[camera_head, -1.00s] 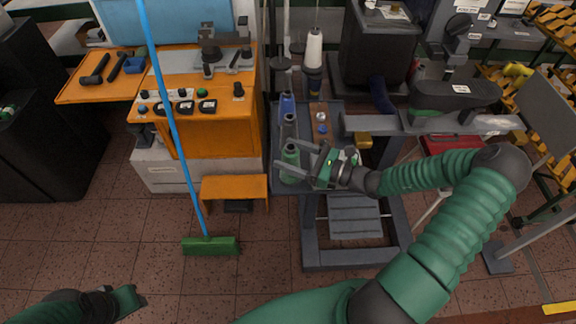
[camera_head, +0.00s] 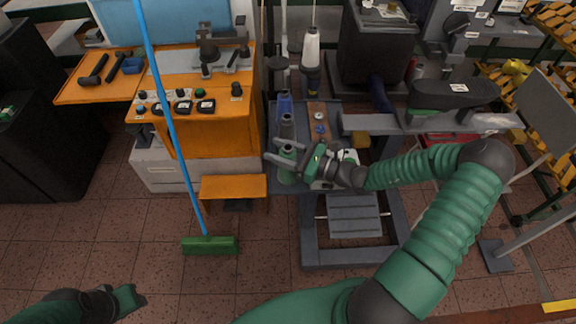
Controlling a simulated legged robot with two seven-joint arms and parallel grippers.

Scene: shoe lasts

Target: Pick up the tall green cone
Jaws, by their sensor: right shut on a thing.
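The tall green cone (camera_head: 286,176) stands upright at the front left of the grey machine table. My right gripper (camera_head: 287,162) comes in from the right and is shut on the cone's upper part, with its fingers on either side. The fingers hide part of the cone. My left gripper (camera_head: 128,299) is at the lower left over the floor, far from the cone, and its fingers are too unclear to tell whether they are open.
A grey cone (camera_head: 287,127) and a blue cone (camera_head: 285,104) stand behind the green one. The orange machine (camera_head: 225,130) and an orange stool (camera_head: 234,187) are to the left. A green broom (camera_head: 210,245) leans there. Floor in front is clear.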

